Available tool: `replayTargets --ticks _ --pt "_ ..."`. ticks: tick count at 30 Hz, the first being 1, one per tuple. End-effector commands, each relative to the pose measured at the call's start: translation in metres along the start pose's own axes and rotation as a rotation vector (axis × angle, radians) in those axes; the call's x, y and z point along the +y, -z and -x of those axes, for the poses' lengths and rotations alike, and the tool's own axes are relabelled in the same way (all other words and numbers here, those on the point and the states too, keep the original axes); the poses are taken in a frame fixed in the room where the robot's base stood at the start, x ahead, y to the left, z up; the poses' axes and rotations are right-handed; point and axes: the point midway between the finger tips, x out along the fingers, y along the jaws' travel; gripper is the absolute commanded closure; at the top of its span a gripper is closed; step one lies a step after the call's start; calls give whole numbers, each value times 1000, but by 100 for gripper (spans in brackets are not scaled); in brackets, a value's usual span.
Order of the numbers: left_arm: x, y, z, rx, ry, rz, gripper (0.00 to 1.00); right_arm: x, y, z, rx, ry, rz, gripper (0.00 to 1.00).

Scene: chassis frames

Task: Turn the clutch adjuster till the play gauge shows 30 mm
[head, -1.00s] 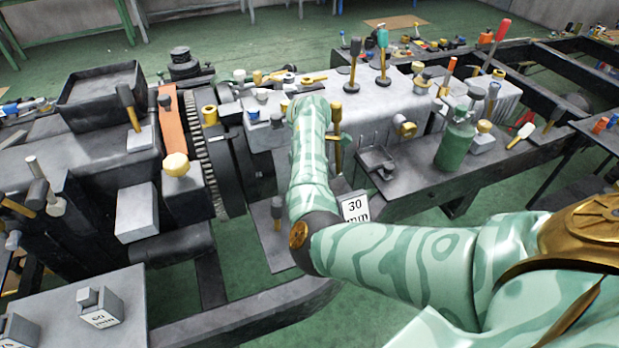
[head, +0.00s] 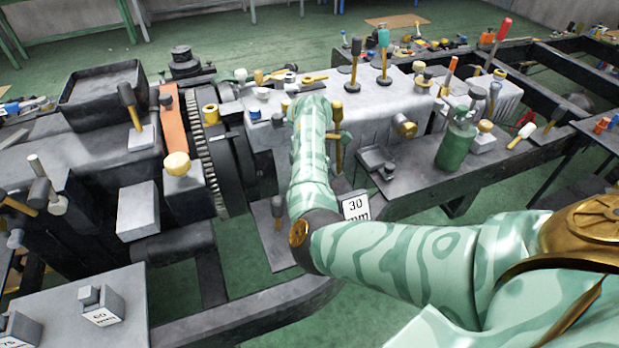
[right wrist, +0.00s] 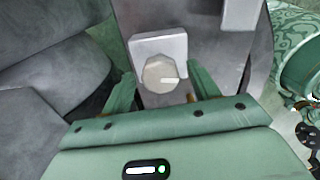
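In the right wrist view, a round grey knob (right wrist: 156,76) with a pale mark pointing right sits on a light block (right wrist: 150,45). It looks like the clutch adjuster. My right gripper (right wrist: 162,82) is open, one green finger on each side of the knob, with small gaps visible. In the head view, my right arm reaches in from the right, and its gripper is hidden behind the forearm. A white plate reading 30 mm (head: 355,207) stands just right of my forearm; I cannot tell whether it is the play gauge. My left gripper is not in view.
A block marked 60 mm (head: 103,308) stands on the grey surface at lower left, beside another marked block (head: 18,330) cut by the frame edge. A toothed ring (head: 205,160) lies left of my arm. A green bottle (head: 455,145) stands on the right ledge.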

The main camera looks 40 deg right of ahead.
Motion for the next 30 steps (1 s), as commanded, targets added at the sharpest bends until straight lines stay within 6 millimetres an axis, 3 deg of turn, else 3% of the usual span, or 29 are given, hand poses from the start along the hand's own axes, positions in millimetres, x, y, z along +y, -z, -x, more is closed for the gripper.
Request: replayTargets --ticks 5,15,21,30 --pt "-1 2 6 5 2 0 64 1 0 15 -1 -3 -1 40" --pt "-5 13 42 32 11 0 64 1 1 105 2 -8 -1 40" --pt "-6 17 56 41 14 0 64 0 0 146 2 -4 -1 40" --pt "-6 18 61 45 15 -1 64 0 0 163 1 0 1 40"
